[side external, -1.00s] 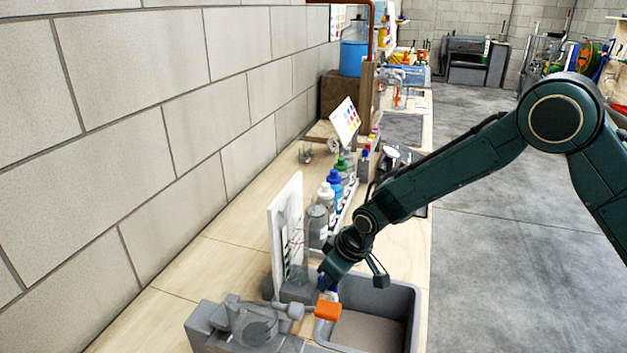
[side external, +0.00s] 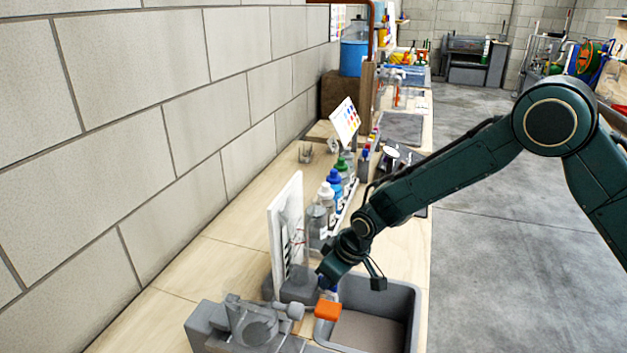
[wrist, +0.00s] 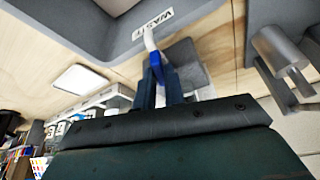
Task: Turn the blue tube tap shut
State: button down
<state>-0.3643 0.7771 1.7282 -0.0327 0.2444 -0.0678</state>
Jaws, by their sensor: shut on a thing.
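My gripper (wrist: 160,87) is shut on the blue tap (wrist: 155,62) in the wrist view. The tap sits on a pale tube (wrist: 149,38) that reaches to the edge of a grey bin (wrist: 190,18) with a label reading "WAST", its end cut off or unclear. In the side external view my gripper (side external: 328,281) is low beside the bin (side external: 413,310). Only a small patch of blue shows there at the fingertips. The fingers hide part of the tap, and I cannot tell how far its handle is turned.
A white upright board (side external: 285,225) stands just behind my gripper. Several bottles (side external: 335,182) line the bench beyond it. The concrete-block wall (side external: 110,150) bounds the left.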

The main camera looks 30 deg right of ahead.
jog(key=shift+a+m+h, duration=0.1)
jog(key=shift+m+h, duration=0.45)
jog(key=shift+m, duration=0.8)
jog(key=shift+a+m+h, duration=0.1)
jog(key=shift+m+h, duration=0.45)
jog(key=shift+m, duration=0.8)
jog(key=c, duration=1.5)
grip_release()
jog(key=shift+r+t, duration=0.15)
jog(key=shift+t, duration=0.15)
jog(key=v, duration=1.3)
jog(key=shift+s+d+r, duration=0.1)
jog(key=shift+s+r, duration=0.05)
jog(key=shift+r, duration=0.1)
